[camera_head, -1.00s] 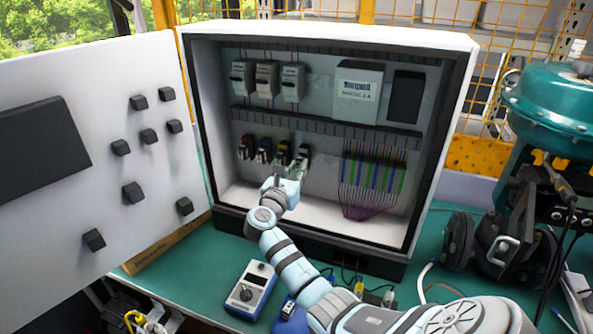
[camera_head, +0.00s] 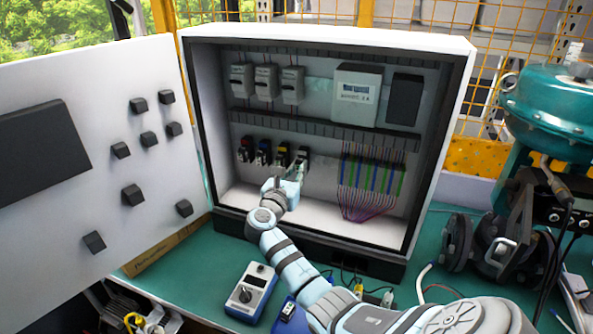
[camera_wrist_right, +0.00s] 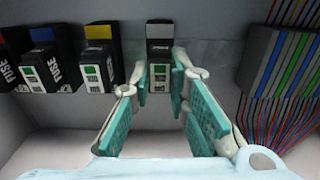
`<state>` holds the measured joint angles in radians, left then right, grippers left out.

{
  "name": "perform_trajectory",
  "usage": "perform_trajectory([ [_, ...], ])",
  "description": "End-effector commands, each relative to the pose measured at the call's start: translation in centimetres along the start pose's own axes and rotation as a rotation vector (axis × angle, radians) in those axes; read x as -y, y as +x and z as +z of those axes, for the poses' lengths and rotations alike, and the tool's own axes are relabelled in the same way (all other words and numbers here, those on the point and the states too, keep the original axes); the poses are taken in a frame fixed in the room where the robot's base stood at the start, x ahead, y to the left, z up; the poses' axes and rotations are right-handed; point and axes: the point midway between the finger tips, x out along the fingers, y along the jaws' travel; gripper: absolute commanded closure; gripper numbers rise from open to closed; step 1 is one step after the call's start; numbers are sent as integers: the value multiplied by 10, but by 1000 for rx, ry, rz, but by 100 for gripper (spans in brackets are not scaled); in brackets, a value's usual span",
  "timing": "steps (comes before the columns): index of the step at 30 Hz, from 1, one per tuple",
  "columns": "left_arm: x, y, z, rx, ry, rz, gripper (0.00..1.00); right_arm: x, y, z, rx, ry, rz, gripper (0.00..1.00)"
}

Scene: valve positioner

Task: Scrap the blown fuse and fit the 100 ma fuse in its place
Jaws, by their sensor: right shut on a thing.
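A row of fuse holders with red, blue (camera_head: 263,152), yellow (camera_head: 282,154) and white-grey markings sits low on the cabinet's back panel. My right gripper (camera_head: 290,178) reaches into the cabinet at the rightmost one. In the wrist view its teal-padded fingers (camera_wrist_right: 160,84) are shut on the white-marked fuse holder (camera_wrist_right: 160,58), one finger on each side. The holder is still in the row and shows a small green and white window. Any fuse inside it is hidden. A small black and white piece (camera_head: 288,310) lies on a blue tray (camera_head: 280,325) on the bench. My left gripper is out of view.
The yellow-marked holder (camera_wrist_right: 97,62) stands close to the left of my fingers. A coloured terminal block (camera_wrist_right: 283,65) with wires is to the right. The open cabinet door (camera_head: 90,180) fills the left. A blue-white meter (camera_head: 251,291) lies on the green bench.

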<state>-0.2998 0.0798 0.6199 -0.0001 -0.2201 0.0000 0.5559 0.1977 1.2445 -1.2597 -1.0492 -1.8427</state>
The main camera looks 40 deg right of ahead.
Motion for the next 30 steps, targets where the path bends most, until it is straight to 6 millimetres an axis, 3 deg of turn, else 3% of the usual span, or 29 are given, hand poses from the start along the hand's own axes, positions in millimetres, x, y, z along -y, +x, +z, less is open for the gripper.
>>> perform_trajectory([
  [8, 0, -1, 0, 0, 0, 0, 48, 0, 1, 2, 4, 0, 0, 99],
  [9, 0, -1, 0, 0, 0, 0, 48, 0, 1, 2, 4, 0, 0, 82],
  [13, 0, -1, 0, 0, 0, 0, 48, 0, 1, 2, 3, 0, 0, 62],
  [20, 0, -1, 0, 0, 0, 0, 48, 0, 1, 1, 2, 0, 0, 61],
  [23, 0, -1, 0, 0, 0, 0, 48, 0, 1, 1, 2, 0, 0, 47],
  [30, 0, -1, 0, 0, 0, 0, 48, 0, 0, 1, 1, 0, 0, 47],
])
